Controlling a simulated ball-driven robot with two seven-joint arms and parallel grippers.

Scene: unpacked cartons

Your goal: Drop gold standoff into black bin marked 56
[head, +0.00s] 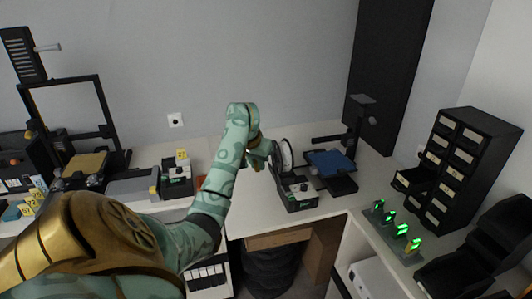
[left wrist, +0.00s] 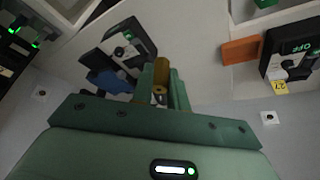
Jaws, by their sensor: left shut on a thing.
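My left gripper (head: 262,156) is raised over the white bench near its middle. In the left wrist view its fingers (left wrist: 160,88) are shut on a gold standoff (left wrist: 161,70), which sticks up between the fingertips. The standoff is too small to make out in the head view. At the right, a black cabinet (head: 463,165) has several labelled drawers, one pulled out. Black open bins (head: 470,262) stand in front of it. I cannot read the number 56 on any of them. My right gripper is not in view.
A printer with a blue bed (head: 330,163) is behind. Green-lit devices (head: 397,229) line the right bench.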

